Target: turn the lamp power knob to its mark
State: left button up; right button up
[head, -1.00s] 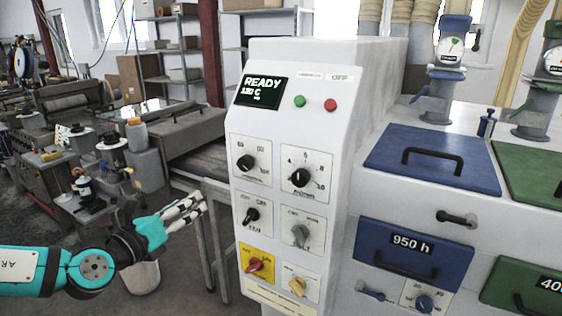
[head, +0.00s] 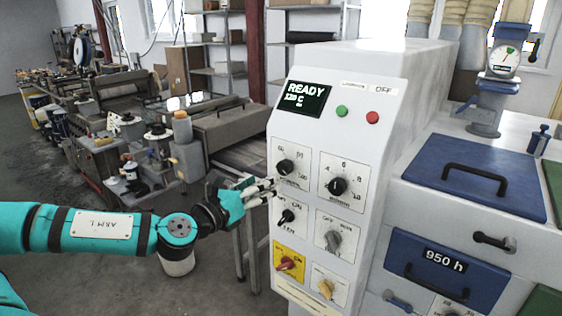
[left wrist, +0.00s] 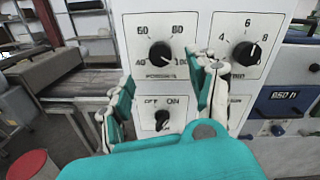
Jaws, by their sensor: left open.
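The upper left black knob (head: 285,167), with a scale from 40 to 100, is on the white control panel; its small label seems to read power. It also shows in the left wrist view (left wrist: 161,54). I cannot make out its mark clearly. My left gripper (head: 263,187) is open and empty, just left of and below this knob, its fingers pointing at the panel. In the left wrist view the gripper's fingers (left wrist: 160,97) stand apart below the knob, with the right finger overlapping the right side of its plate. No finger visibly grips the knob. My right gripper is out of view.
Close by are the black speed knob (head: 337,187), a black on-off knob (head: 287,216), a grey knob (head: 332,240), a red knob (head: 287,264) and a yellow knob (head: 326,288). The display (head: 305,98) reads READY. A conveyor (head: 240,158) runs behind my left arm.

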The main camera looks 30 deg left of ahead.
aim_at(282, 169)
pick_arm(q)
jog(key=w+p, duration=0.2)
jog(key=w, duration=0.1)
jog(key=w+p, duration=0.1)
jog(key=w, duration=0.3)
jog(key=shift+w+d+r+p, duration=0.15)
jog(key=shift+w+p, duration=0.05)
jog(key=shift+p, duration=0.2)
jog(key=shift+w, duration=0.5)
jog(key=c, duration=1.1)
jog(key=shift+c, duration=0.2)
jog(key=shift+f, duration=0.2)
